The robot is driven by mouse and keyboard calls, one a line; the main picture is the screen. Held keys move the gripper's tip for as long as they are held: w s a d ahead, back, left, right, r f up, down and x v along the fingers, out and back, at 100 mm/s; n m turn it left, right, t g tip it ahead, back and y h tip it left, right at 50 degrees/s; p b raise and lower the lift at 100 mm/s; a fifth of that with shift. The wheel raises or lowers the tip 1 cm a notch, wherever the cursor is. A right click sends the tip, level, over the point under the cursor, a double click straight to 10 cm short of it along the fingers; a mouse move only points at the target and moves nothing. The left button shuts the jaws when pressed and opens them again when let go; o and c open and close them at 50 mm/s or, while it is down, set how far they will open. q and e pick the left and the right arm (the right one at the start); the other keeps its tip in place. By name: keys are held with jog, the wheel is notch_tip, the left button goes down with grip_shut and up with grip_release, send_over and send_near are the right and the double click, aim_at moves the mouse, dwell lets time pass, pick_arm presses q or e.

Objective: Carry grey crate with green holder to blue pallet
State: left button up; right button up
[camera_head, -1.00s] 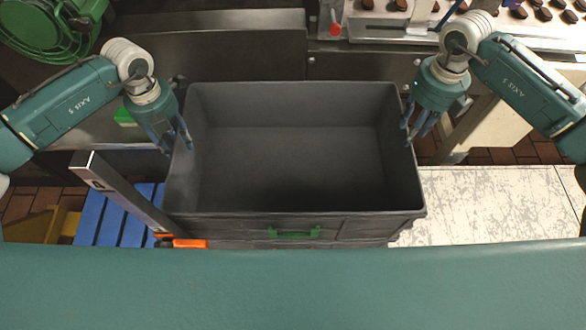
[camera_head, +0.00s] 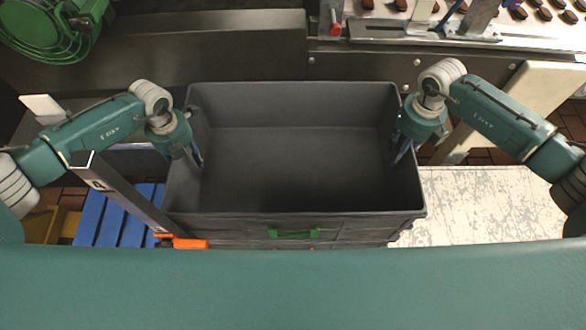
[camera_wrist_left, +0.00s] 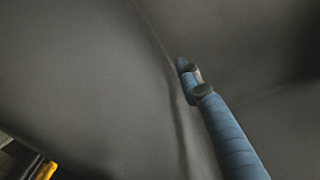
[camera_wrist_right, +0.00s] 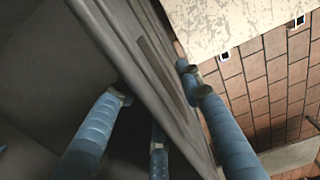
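The large empty grey crate (camera_head: 300,170) stands in the middle of the head view, its green holder (camera_head: 294,233) on the near side. My left gripper (camera_head: 196,160) is at the crate's left rim with finger parts inside; in the left wrist view one blue finger lies against grey surface and the others are hidden. My right gripper (camera_head: 403,150) is at the right rim; its fingers (camera_wrist_right: 160,100) are spread on both sides of the wall, two inside and one outside. The blue pallet (camera_head: 118,222) shows at lower left, partly covered.
A grey post (camera_head: 125,195) and an orange part (camera_head: 190,243) stand between pallet and crate. A metal counter (camera_head: 240,50) runs behind, with a conveyor of chocolate pieces at upper right. A green coiled hose hangs at upper left. A scuffed white surface (camera_head: 480,205) lies to the right.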

pick_arm(q)
grip_shut()
pick_arm(e)
grip_shut()
pick_arm(q)
jog(key=shift+w+r, duration=0.2)
jog(key=shift+r, duration=0.05)
pick_arm(e)
jog(key=shift+w+r, duration=0.2)
jog(key=shift+r, duration=0.05)
